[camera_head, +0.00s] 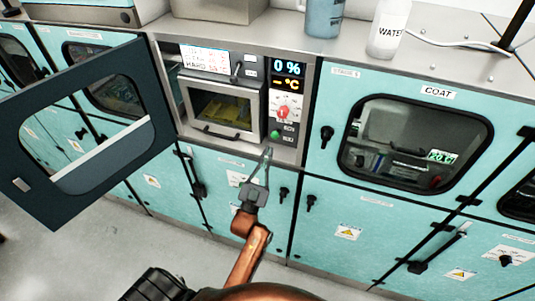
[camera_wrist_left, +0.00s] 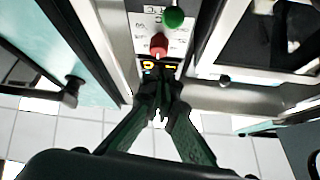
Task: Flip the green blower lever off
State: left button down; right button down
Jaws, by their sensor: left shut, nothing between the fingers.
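The green blower lever (camera_head: 275,134) is a small green knob low on the control panel, under a red knob (camera_head: 285,112). In the left wrist view the green lever (camera_wrist_left: 174,18) is at the top, with the red knob (camera_wrist_left: 159,44) below it. My left gripper (camera_head: 267,153) is just below the green lever in the head view, its fingers pointing up toward the panel. It is shut and empty. In the left wrist view its fingertips (camera_wrist_left: 158,85) come together below the red knob. I cannot tell whether it touches the panel. My right gripper is not in view.
A dark framed door (camera_head: 165,120) stands open at the left of a small chamber with a window (camera_head: 222,108). Turquoise cabinets with black latches surround the panel. A white WATER bottle (camera_head: 388,28) and a blue-grey container (camera_head: 323,18) stand on the top.

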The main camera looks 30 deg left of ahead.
aim_at(273, 138)
pick_arm(q)
jog(key=d+p+x, duration=0.1)
jog(key=p+x, duration=0.1)
jog(key=x, duration=0.5)
jog(key=a+f, duration=0.1)
jog(key=w+a+f, duration=0.1)
jog(key=f, duration=0.1)
jog(key=shift+w+f, duration=0.15)
jog(key=shift+f, duration=0.15)
jog(key=shift+b, duration=0.35)
